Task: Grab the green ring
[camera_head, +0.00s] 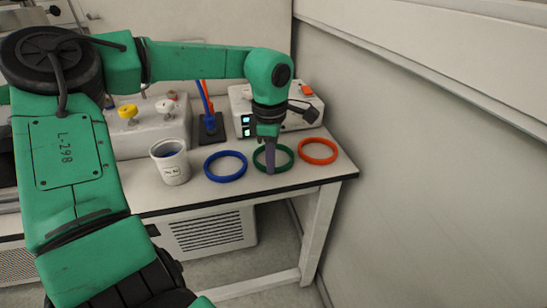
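The green ring (289,161) lies flat on the white bench, between a blue ring and an orange-red ring. My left gripper (270,170) points down at the green ring, its grey fingers overlapping the ring's middle in the picture. The fingers line up as one narrow shape, so I cannot tell whether they are apart or together. I also cannot tell whether they touch the ring. Part of the ring's rim is hidden behind the fingers. My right gripper is not in view.
The blue ring (225,178) lies left of the green one, the orange-red ring (331,160) right of it. A white labelled cup (171,163) stands farther left. A white device (238,96) stands behind the rings. The bench (330,174) ends near the right wall.

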